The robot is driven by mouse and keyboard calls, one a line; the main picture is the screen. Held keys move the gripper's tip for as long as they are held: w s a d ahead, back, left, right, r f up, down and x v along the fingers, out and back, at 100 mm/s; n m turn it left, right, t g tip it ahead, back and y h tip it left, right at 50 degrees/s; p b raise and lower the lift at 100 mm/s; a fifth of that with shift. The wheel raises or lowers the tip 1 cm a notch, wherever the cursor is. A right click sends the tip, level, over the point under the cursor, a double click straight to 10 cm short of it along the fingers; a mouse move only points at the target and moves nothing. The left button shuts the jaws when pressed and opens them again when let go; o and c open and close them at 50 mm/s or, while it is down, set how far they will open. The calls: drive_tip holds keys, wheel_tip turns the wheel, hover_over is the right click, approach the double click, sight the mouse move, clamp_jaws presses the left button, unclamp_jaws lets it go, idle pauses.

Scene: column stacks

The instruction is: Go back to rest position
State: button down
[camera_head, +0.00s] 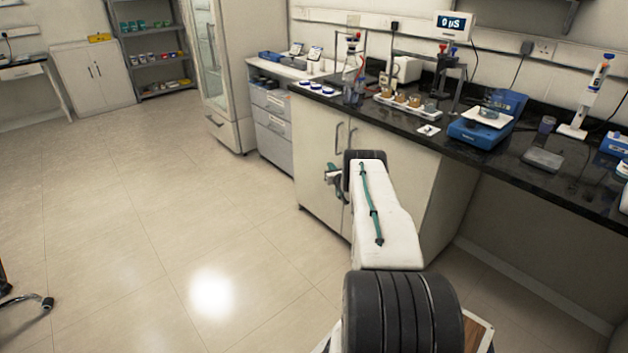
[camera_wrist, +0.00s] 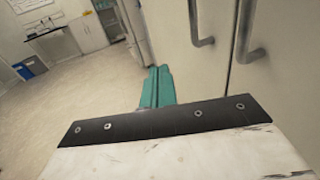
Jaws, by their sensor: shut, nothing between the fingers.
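My arm extends forward over the floor in front of the white cabinet (camera_head: 385,178) under the bench. My gripper (camera_head: 334,172) is partly hidden behind the arm's end in the head view. In the wrist view, the teal fingers of the gripper (camera_wrist: 158,72) are together and hold nothing. The cabinet doors (camera_wrist: 218,58) with their metal handles are close on the right of the fingers. I cannot tell the exact gap between the fingers and the doors.
The black bench top (camera_head: 455,142) carries a blue balance (camera_head: 488,128), a rack of small jars (camera_head: 408,106) and bottles. A grey drawer unit (camera_head: 272,118) and a glass-door cabinet (camera_head: 222,75) stand further back. The tiled floor (camera_head: 140,215) on the left is mostly clear.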

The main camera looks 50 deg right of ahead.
drive_tip(key=a, duration=0.9)
drive_tip(key=shift+w, duration=0.4)
